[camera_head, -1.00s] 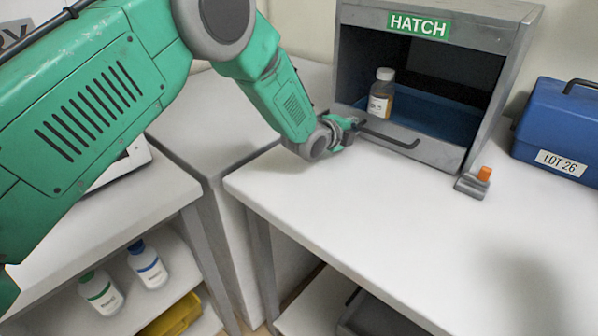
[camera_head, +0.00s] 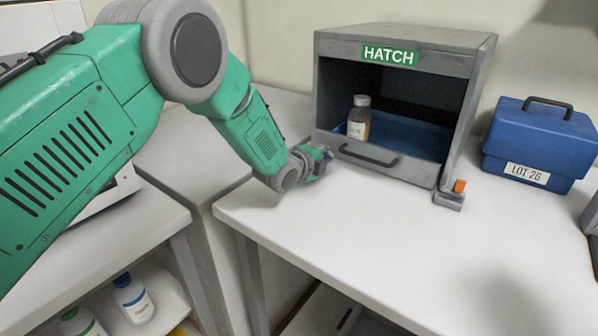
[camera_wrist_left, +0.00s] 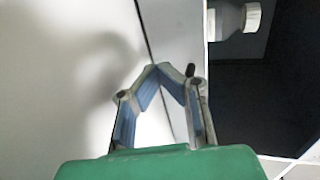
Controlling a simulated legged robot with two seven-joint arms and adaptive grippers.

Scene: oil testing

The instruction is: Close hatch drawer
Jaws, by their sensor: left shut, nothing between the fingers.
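The grey hatch box (camera_head: 487,75) stands on the white table with its front open above a low drawer front (camera_head: 415,172). The drawer front looks about flush with the box frame; a small gap cannot be ruled out. Its dark bar handle (camera_head: 368,156) faces out. My left gripper (camera_head: 322,156) is at the left end of the drawer front, just left of the handle. In the left wrist view its fingers (camera_wrist_left: 157,68) meet at the tips, empty, by the light panel (camera_wrist_left: 178,30). My right gripper is not identifiable.
A bottle with amber content (camera_head: 359,120) stands inside the hatch at the left. A grey block with an orange top (camera_head: 455,195) sits by the hatch's right front corner. A blue case (camera_head: 540,145) stands at right. The table front (camera_head: 370,240) is clear.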

